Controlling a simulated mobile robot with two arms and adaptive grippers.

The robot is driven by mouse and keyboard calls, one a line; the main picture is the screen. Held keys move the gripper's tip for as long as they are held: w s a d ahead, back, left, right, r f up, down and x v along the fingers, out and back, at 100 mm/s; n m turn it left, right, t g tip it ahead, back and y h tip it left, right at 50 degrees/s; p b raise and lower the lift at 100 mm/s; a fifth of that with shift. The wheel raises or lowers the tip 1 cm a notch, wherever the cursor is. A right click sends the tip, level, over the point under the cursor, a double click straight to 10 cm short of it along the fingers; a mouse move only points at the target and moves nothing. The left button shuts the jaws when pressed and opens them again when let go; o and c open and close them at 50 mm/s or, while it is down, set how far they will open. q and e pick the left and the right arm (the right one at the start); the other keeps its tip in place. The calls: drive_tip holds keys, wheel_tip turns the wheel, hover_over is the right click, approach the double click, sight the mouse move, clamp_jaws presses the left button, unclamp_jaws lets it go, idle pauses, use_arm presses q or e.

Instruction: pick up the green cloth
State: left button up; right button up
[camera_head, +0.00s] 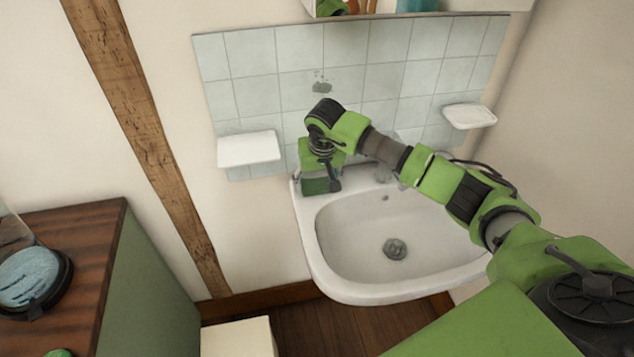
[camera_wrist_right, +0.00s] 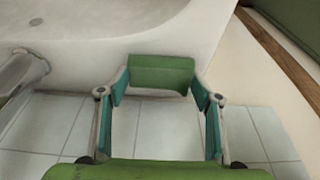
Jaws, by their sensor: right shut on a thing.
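The green cloth (camera_wrist_right: 162,72) shows in the right wrist view as a folded green piece spanning the two fingertips of my right gripper (camera_wrist_right: 160,92), which is shut on it. In the head view, the right gripper (camera_head: 320,176) points down over the back left corner of the white sink. A darker green part of the cloth (camera_head: 316,187) shows below it, largely hidden by the gripper. I cannot tell whether the cloth touches the sink rim.
The white sink (camera_head: 345,238) has an empty bowl with a drain. White wall ledges (camera_head: 249,149) and (camera_head: 469,115) flank it before a tiled wall. A green cabinet with a brown top (camera_head: 92,235) stands at left, holding a dark round dish (camera_head: 35,282). A cream box (camera_head: 238,338) stands below.

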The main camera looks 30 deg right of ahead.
drive_tip(key=shift+r+b, duration=0.35)
drive_tip(key=shift+r, duration=0.2)
drive_tip(key=s+a+r+b, duration=0.4)
drive_tip(key=s+a+r, duration=0.4)
drive_tip(key=s+r, duration=0.3)
drive_tip(key=shift+s+r, duration=0.3)
drive_tip(key=shift+r, duration=0.1)
